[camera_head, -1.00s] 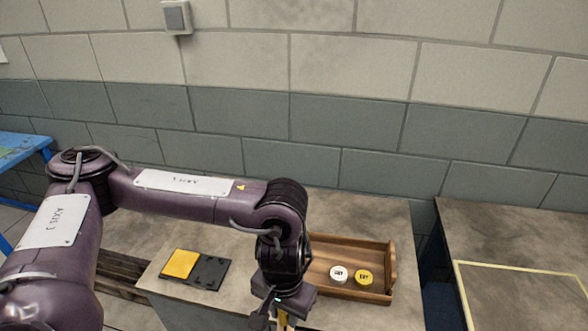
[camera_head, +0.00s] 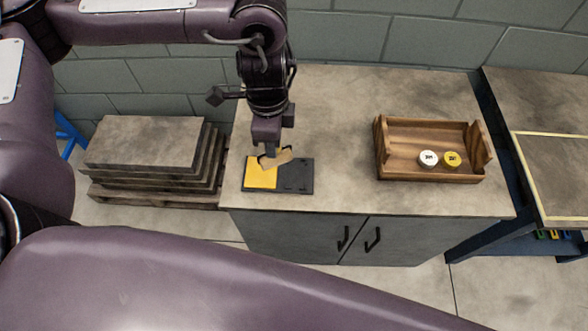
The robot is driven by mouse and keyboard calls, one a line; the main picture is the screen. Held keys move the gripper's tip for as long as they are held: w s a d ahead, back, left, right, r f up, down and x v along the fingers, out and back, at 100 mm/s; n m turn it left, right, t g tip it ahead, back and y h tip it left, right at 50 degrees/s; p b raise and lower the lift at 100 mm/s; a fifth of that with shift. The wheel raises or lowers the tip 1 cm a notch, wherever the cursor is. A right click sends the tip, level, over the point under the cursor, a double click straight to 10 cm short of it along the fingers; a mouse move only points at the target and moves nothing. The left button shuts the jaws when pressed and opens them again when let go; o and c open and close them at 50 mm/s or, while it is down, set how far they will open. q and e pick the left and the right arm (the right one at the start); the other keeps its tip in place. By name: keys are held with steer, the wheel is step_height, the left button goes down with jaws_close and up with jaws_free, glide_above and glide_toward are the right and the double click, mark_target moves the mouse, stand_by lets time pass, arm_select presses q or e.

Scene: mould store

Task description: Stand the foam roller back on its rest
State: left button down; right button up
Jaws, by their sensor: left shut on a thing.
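My left gripper (camera_head: 271,147) points down over the left part of the cabinet top and is shut on a small tan thing, which I take to be the foam roller (camera_head: 283,156). Most of the roller is hidden by the jaws, and its exact shape is hard to make out. Just below it lies a flat plate, half yellow and half black, which looks like the rest (camera_head: 297,177). The roller overlaps the plate's far edge in the picture; I cannot tell whether they touch. My right gripper is not in view.
A wooden tray (camera_head: 399,174) stands on the cabinet top (camera_head: 345,110) at right, holding a white lidded pot (camera_head: 428,158) and a yellow one (camera_head: 452,159). Stacked grey slabs (camera_head: 142,140) lie on a pallet at left. The cabinet top between plate and tray is clear.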

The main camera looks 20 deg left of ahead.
arm_select(q)
steer(key=r+m, duration=0.1)
steer(key=m, duration=0.1)
steer(key=w+d+m, duration=0.1)
steer(key=m, duration=0.2)
steer(key=w+r+m, duration=0.1)
steer(key=m, duration=0.2)
steer(key=shift+w+d+r, duration=0.1)
steer(key=shift+d+r, duration=0.25)
steer(key=w+d+r+m, duration=0.2)
steer(key=w+r+m, duration=0.15)
steer(key=m, duration=1.15)
steer(key=f, duration=0.6)
steer(key=f+b, duration=0.1)
steer(key=f, duration=1)
steer(key=shift+s+f, duration=0.25)
steer(key=shift+f, duration=0.15)
steer(key=shift+w+f, duration=0.15)
steer(key=shift+f, duration=0.25)
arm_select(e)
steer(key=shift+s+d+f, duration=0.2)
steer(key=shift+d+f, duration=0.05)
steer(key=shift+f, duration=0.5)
arm_select(q)
steer(key=shift+b, duration=0.35)
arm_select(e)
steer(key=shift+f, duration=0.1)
